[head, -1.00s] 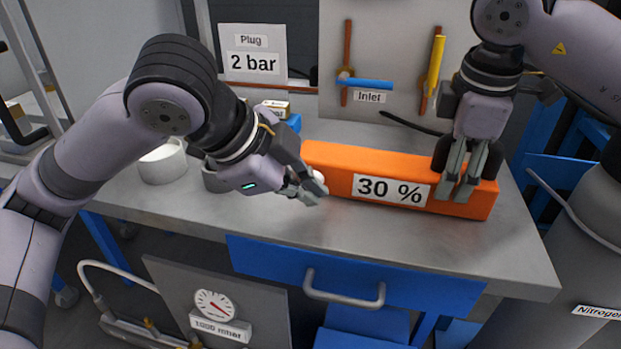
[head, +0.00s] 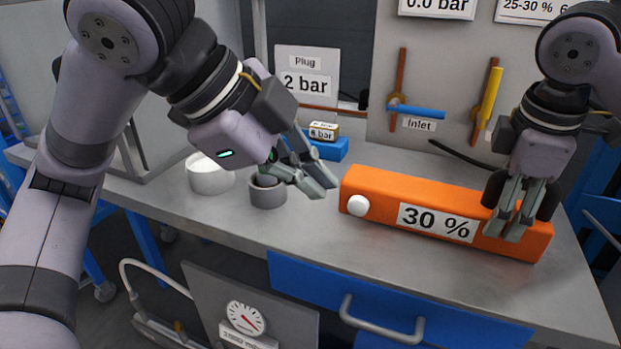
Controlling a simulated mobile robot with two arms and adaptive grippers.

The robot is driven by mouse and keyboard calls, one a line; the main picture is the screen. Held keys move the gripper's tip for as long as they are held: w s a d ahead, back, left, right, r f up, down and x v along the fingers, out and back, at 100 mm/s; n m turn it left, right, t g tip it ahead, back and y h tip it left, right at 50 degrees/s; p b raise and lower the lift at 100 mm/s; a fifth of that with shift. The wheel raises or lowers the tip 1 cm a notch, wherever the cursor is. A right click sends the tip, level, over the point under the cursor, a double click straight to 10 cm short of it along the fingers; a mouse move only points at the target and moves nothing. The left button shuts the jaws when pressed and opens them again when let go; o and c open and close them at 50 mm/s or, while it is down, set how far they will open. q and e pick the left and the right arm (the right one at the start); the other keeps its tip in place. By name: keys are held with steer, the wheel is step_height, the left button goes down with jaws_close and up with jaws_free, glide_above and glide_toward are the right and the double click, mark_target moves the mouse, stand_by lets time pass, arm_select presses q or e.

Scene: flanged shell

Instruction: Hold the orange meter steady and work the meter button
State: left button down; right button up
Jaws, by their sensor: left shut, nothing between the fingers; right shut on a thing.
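The orange meter (head: 385,190) is a long box lying on the grey bench, with a "30 %" label on its front face. The round white meter button (head: 358,206) is on the front face near its left end and is in plain view. My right gripper (head: 508,228) is shut on the meter near its right end, its fingers coming down over the box. My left gripper (head: 325,188) is shut and empty, up and to the left of the button and apart from it. Its fingertips are close to the meter's left end in the picture.
A white cup (head: 209,178) and a grey cup (head: 268,192) stand left of the meter. A blue block (head: 328,150) lies behind my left gripper. The panel behind has a blue Inlet handle (head: 417,111) and a yellow handle (head: 491,93). The bench front before the meter is clear.

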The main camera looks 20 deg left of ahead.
steer(key=shift+f, duration=0.1)
steer(key=o, duration=1.4)
steer(key=shift+o, duration=1.4)
steer(key=shift+r, duration=0.2)
